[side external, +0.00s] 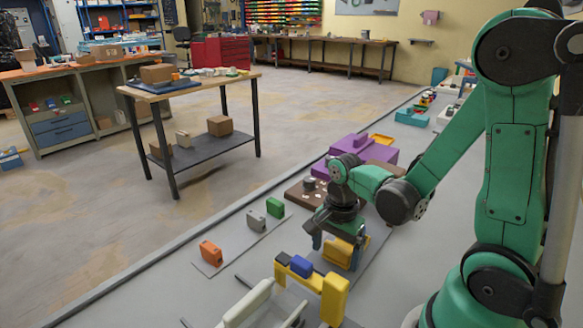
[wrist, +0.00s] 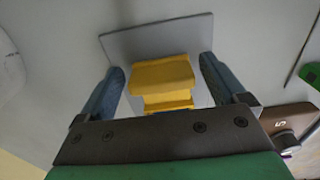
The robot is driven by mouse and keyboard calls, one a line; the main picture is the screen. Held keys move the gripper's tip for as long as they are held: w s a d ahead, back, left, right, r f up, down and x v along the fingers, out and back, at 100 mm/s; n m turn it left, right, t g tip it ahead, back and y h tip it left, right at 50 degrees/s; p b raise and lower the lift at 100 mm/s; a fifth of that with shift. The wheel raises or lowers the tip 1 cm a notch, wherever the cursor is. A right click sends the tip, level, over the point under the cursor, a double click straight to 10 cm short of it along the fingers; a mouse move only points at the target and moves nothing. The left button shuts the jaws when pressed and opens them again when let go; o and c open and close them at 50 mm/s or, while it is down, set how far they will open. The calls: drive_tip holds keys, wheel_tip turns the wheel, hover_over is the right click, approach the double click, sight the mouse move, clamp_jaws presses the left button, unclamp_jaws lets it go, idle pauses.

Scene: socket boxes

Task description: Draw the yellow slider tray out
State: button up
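The yellow slider tray (side external: 338,253) is a blocky yellow piece on a grey plate (wrist: 120,43), below my gripper (side external: 339,243). In the wrist view the yellow tray (wrist: 162,76) shows between the two blue-grey fingers of my gripper (wrist: 163,73). The fingers are apart, one on each side, with a narrow gap visible at both sides. No contact shows. In the side view, the fingers and wrist cover the tray's upper part. The wrist view hides its near end behind the gripper body.
A yellow bridge-shaped piece with a blue block (side external: 301,266) stands just in front. Orange (side external: 210,253), grey (side external: 256,221) and green (side external: 275,207) blocks stand to the left. A brown board (side external: 308,196) with a knob and a purple piece (side external: 362,152) lie behind.

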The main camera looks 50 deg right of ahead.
drive_tip(key=shift+d+r, duration=0.1)
drive_tip(key=shift+r, duration=0.05)
drive_tip(key=shift+r, duration=2.7)
drive_tip(key=shift+w+a+r+n+t, duration=0.6)
drive_tip(key=shift+a+r+n+t, duration=0.55)
drive_tip(key=shift+n, duration=1.85)
drive_tip(key=shift+w+a+r+n+t, duration=0.65)
drive_tip(key=shift+a+r+n+t, duration=0.45)
drive_tip(key=shift+n, duration=1.9)
drive_tip(key=shift+w+a+r+n+t, duration=0.75)
drive_tip(key=shift+n+t, duration=0.6)
drive_tip(key=shift+n, duration=1.65)
drive_tip(key=shift+s+r, duration=0.1)
drive_tip(key=shift+s, duration=0.05)
